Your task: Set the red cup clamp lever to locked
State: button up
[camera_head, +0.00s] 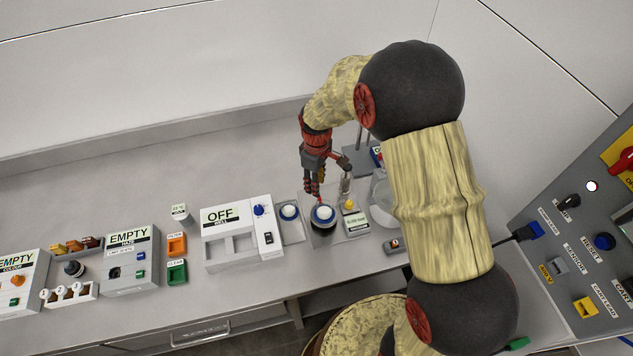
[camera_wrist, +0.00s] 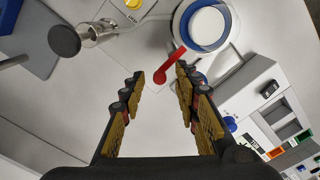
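The red clamp lever (camera_wrist: 170,65) shows in the wrist view, slanting from a round red knob at its lower left up toward a cup with a white top and blue ring (camera_wrist: 203,24). In the head view the same cup (camera_head: 323,213) stands on a small grey base, with a bit of red beside it under my gripper. My gripper (camera_head: 313,188) is above the cup station. In the wrist view my gripper (camera_wrist: 157,85) is open, with its fingers on either side of the lever's knob end. I cannot tell whether they touch it. Nothing is held.
A white box marked OFF (camera_head: 222,218) stands left of the cup. A metal cylinder with a dark knob (camera_wrist: 95,34) and a stand are close by. A control panel (camera_head: 590,240) is at the right.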

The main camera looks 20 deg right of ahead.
notch_tip(320, 180, up, 12)
dwell(0.5)
dwell(0.5)
jog(key=s+d+r+m+t+b, duration=0.1)
jog(key=s+r+m+b, duration=0.3)
jog(key=s, duration=0.8)
jog(key=s+d+r+m+t+b, duration=0.2)
jog(key=s+r+m+t+b, duration=0.2)
jog(key=s, duration=0.9)
jog(key=shift+s+d+r+m+t, duration=0.15)
jog(key=shift+r+m+t, duration=0.15)
jog(key=shift+r+m, duration=0.4)
jog(key=shift+r, duration=0.15)
dwell(1.0)
